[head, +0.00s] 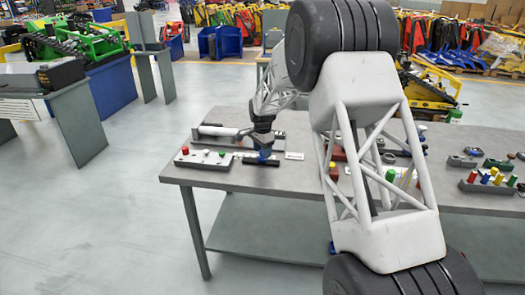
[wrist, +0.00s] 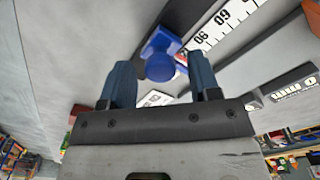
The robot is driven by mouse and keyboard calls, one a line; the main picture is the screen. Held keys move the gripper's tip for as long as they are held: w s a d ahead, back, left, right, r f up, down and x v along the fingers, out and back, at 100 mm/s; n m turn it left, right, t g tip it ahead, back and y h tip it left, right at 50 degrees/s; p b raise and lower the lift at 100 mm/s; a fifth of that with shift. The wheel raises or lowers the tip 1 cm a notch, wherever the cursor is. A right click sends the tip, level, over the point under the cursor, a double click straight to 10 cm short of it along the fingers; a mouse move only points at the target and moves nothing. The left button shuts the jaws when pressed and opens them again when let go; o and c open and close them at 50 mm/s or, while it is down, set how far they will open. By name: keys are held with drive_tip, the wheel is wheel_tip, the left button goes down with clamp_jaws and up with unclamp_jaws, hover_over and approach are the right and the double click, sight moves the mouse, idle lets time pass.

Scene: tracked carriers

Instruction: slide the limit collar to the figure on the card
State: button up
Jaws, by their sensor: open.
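The blue limit collar (wrist: 157,42) with its round knob shows in the wrist view, seated beside a white scale (wrist: 222,22) with black figures, among them 60 and 90 read upside down.
A small white label (wrist: 155,98) shows between the fingers. On the grey table (head: 235,178), a grey block with red and green knobs (head: 203,160) stands left of my gripper. Coloured pegs and small parts (head: 490,178) lie at the right.

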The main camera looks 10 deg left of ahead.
drive_tip(key=shift+r, duration=0.1)
drive_tip(key=shift+r, duration=3.8)
